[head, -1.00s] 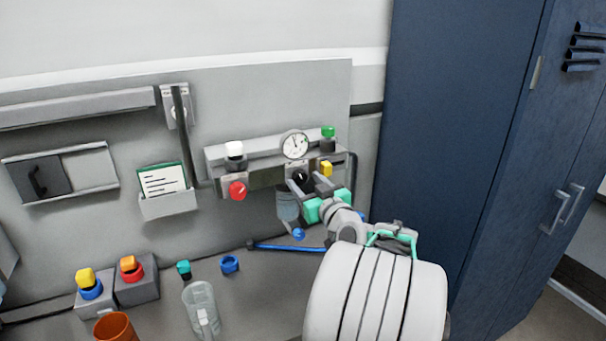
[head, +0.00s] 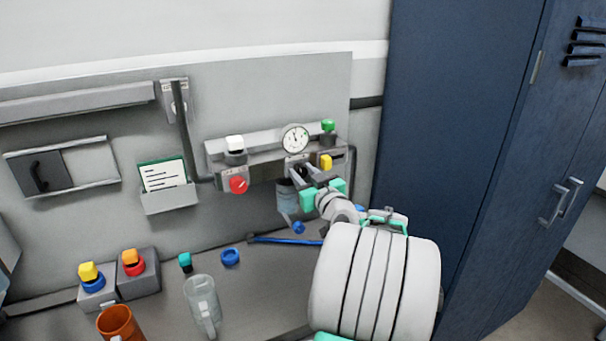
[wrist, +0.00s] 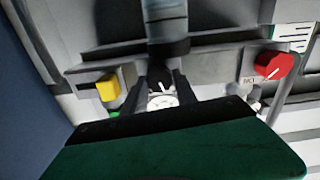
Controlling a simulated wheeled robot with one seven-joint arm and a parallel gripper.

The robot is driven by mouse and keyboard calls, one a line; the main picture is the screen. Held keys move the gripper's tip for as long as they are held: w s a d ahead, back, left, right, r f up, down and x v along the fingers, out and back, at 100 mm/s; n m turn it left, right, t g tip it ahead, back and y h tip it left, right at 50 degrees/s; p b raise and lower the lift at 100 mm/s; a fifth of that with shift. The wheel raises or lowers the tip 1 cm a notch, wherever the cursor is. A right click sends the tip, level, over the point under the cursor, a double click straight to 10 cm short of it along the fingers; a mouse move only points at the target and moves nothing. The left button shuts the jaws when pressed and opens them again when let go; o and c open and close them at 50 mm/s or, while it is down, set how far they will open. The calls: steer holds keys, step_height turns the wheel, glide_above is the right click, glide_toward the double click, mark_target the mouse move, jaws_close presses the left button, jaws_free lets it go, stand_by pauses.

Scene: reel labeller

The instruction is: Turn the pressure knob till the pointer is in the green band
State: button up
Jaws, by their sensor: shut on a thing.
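The black pressure knob (wrist: 160,78) shows between my gripper's two fingers in the wrist view, with a white mark on it. My gripper (head: 300,176) is shut on this knob at the front of the wall unit. The gripper hides most of the knob in the head view. The round white pressure gauge (head: 295,139) sits just above the knob. Its dark pointer stands near the top of the dial. The green band is too small to make out clearly. Part of the gauge (wrist: 162,101) also shows in the wrist view, between the fingers.
A red knob (head: 238,184) is left of the gripper and a yellow block (head: 325,162) right of it. A clear bowl (head: 287,197) hangs below. A blue cabinet (head: 450,130) stands close on the right. A clear jug (head: 203,300) and an orange cup (head: 118,322) stand on the bench.

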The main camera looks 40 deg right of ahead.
jaws_close()
steer(key=shift+m+b, duration=0.3)
steer(key=shift+m, duration=0.1)
steer(key=m+b, duration=0.2)
steer(key=m, duration=0.2)
steer(key=shift+m, duration=0.3)
steer(key=m, duration=0.3)
steer(key=shift+d, duration=0.1)
steer(key=shift+m, duration=2)
steer(key=o, duration=1.1)
jaws_free()
